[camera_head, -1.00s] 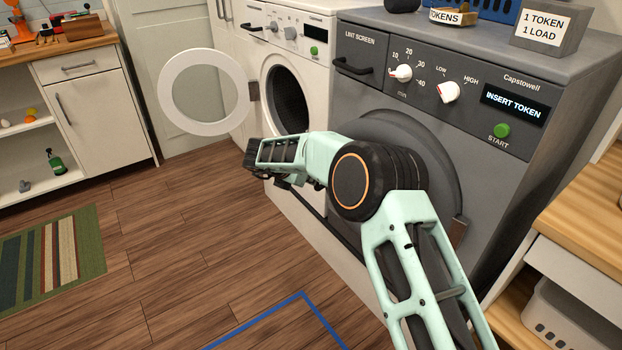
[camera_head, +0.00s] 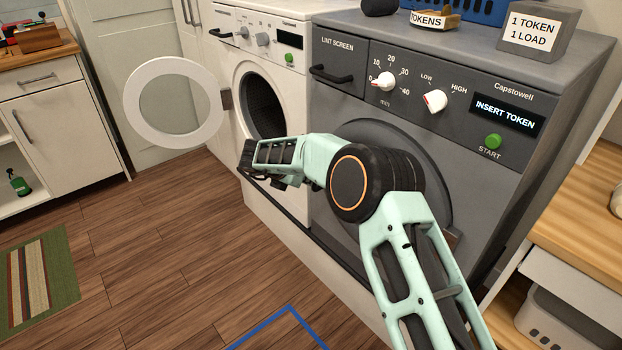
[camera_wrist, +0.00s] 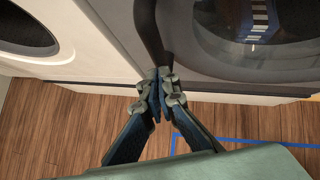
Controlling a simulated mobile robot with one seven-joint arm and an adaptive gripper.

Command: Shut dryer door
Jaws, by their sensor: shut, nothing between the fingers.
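The grey dryer (camera_head: 322,100) with the lint screen and "INSERT TOKEN" display stands at centre right. Its round dark grey door (camera_head: 432,160) lies against or very near its front; my arm hides much of it, so I cannot tell if it is fully latched. In the wrist view, the door's glass (camera_wrist: 255,28) shows at top right. My gripper (camera_wrist: 158,82) is shut and empty, in front of the machines beside the door's left side. I cannot tell whether it touches the dryer.
A white machine (camera_head: 229,50) stands left of the dryer, its round white door (camera_head: 173,103) swung wide open. A wooden-topped counter (camera_head: 575,200) is at right. Blue tape (camera_head: 290,308) marks the floor. Open wooden floor (camera_head: 170,260) lies at left, with a striped rug (camera_head: 40,280).

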